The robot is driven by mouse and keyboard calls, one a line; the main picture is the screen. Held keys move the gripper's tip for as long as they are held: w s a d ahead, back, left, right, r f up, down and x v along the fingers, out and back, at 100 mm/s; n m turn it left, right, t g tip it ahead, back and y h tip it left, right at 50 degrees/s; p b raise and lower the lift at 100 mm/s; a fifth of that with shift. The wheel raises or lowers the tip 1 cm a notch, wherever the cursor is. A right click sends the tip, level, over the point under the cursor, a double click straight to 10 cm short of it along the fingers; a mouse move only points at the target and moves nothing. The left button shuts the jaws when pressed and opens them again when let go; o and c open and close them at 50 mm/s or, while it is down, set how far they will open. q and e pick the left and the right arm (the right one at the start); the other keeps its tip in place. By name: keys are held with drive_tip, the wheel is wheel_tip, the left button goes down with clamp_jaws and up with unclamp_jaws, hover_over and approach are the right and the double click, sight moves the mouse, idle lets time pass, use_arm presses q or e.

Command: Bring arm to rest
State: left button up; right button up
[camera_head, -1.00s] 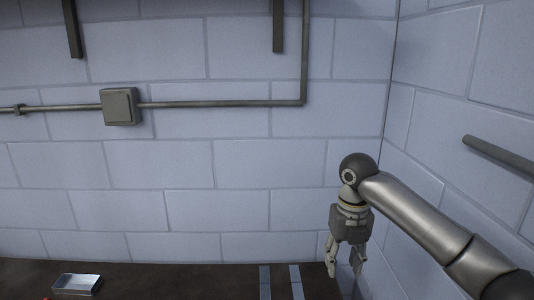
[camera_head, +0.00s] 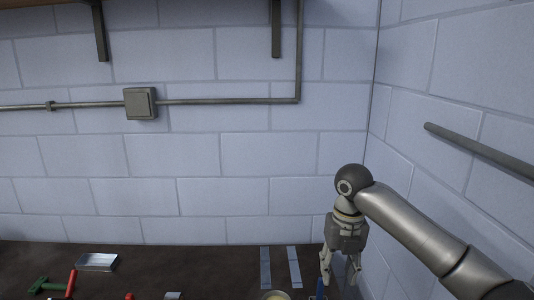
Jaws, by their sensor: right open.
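My right gripper (camera_head: 340,272) hangs pointing down at the right end of the dark bench (camera_head: 200,262), in front of the back wall. Its fingers are apart and I see nothing between them. The right arm comes in from the lower right and bends at a dark round joint above the gripper. My left gripper is not in view.
A shiny metal tray (camera_head: 97,262), a green tool (camera_head: 47,286) and a red handle (camera_head: 71,283) lie at the left. Two grey strips (camera_head: 265,268) lie left of the gripper. A cream round thing (camera_head: 274,295) and a blue item (camera_head: 320,289) show at the bottom edge. A pipe (camera_head: 480,149) runs along the right wall.

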drive_tip(key=s+a+f+m+y, duration=0.1)
drive_tip(key=s+a+f+m, duration=0.25)
drive_tip(key=f, duration=0.25)
drive_tip(key=s+a+f+m+t+y, duration=0.1)
drive_tip(key=s+a+f+m, duration=0.2)
drive_tip(key=s+f+m, duration=0.3)
drive_tip(key=s+a+f+m+y, duration=0.1)
drive_tip(key=s+a+f+m, duration=0.2)
drive_tip(key=f, duration=0.4)
drive_tip(key=s+d+f+m+t+h, duration=0.1)
drive_tip(key=s+d+f+m, duration=0.1)
drive_tip(key=s+d+m, duration=0.65)
drive_tip(key=s+d+f+m+t+h, duration=0.15)
drive_tip(key=s+d+m, duration=0.35)
drive_tip(key=s+m, duration=0.65)
wheel_tip(320, 180, down, 33)
drive_tip(key=m+g+b, duration=0.1)
drive_tip(key=g+b, duration=0.1)
drive_tip(key=b, duration=0.5)
use_arm(q)
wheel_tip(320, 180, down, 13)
drive_tip(key=b, duration=0.5)
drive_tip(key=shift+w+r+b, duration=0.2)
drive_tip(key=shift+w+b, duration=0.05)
drive_tip(key=shift+b, duration=0.05)
use_arm(e)
drive_tip(key=s+d+f, duration=0.3)
drive_tip(key=s+f, duration=1.4)
drive_tip(key=f, duration=0.5)
drive_tip(key=shift+g+h, duration=0.35)
